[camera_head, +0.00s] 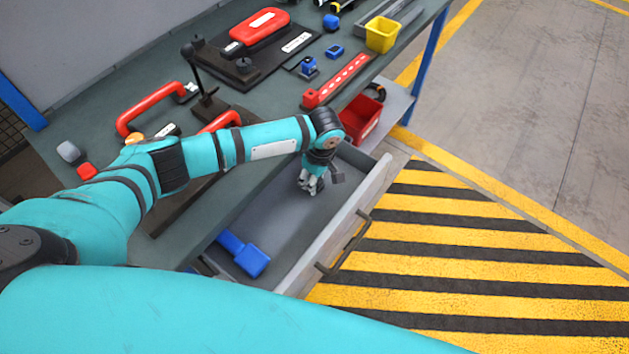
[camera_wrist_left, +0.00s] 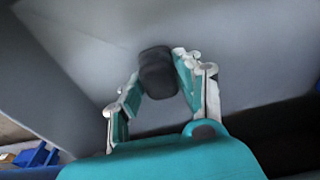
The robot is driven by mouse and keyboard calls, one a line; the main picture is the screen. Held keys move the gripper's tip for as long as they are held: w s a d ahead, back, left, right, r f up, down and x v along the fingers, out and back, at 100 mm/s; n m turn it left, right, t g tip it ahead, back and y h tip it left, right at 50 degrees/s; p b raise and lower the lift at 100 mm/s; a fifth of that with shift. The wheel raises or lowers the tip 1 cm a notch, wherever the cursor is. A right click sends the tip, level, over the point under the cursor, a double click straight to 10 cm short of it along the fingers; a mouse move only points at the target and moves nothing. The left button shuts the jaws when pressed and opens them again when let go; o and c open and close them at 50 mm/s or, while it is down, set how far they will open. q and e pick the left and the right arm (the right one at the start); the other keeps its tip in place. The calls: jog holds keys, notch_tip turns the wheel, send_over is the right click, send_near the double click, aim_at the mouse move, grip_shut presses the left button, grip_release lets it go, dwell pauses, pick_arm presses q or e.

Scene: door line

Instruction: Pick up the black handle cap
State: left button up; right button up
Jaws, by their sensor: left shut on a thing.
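The black handle cap (camera_wrist_left: 157,72) is a small dark rounded block between the fingers of my left gripper (camera_wrist_left: 158,84) in the left wrist view. The gripper is shut on it, with a finger on each side. In the head view my left gripper (camera_head: 312,185) points down inside the open grey drawer (camera_head: 290,215). The cap cannot be made out clearly there. I cannot tell whether it touches the drawer floor. My right gripper is not in view.
A blue object (camera_head: 243,254) lies in the drawer's near end. The drawer front has a dark handle (camera_head: 343,243). Red handles (camera_head: 150,108), a red strip (camera_head: 337,80) and a yellow bin (camera_head: 382,34) are on the bench. A red bin (camera_head: 361,118) sits beyond the drawer.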

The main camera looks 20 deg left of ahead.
pick_arm(q)
jog(key=shift+c, duration=1.2)
jog(key=shift+r, duration=0.15)
jog(key=shift+r, duration=0.3)
jog(key=r, duration=0.1)
jog(key=s+r, duration=0.1)
jog(key=shift+r, duration=0.3)
jog(key=s, duration=0.5)
jog(key=s+r, duration=0.1)
jog(key=s, duration=0.9)
jog(key=shift+d+r, duration=0.15)
jog(key=shift+r, duration=0.1)
